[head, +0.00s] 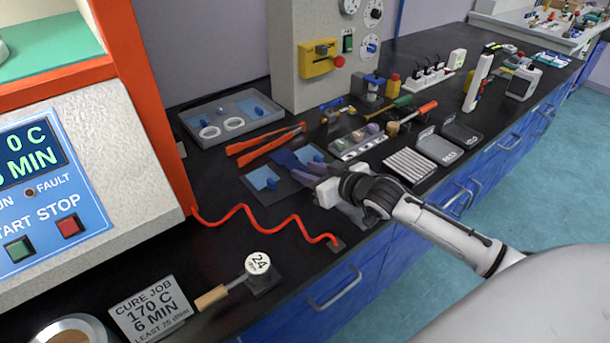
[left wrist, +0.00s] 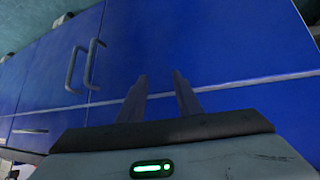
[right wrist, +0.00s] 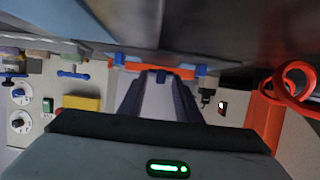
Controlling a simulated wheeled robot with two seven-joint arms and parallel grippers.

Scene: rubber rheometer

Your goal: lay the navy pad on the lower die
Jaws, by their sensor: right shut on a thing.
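My right gripper (head: 300,172) is over the counter, among the small flat plates, with its fingers pointing away to the left. A dark navy piece (head: 287,160) shows at its fingertips; I take it for the navy pad, shut in the gripper, though it is partly hidden and blends with the dark fingers. In the right wrist view the fingertips (right wrist: 160,76) are close together, and the pad is not clear there. My left gripper (left wrist: 160,80) is open and empty in front of the blue cabinets. I cannot make out the lower die with certainty.
Grey plates with blue tabs (head: 260,180) lie beside the right gripper. Red tongs (head: 265,144) and a grey tray (head: 190,121) lie behind. An orange-framed machine (head: 150,100) stands left. A coiled red cord (head: 270,220) crosses the counter. A job sign (head: 150,308) stands in front.

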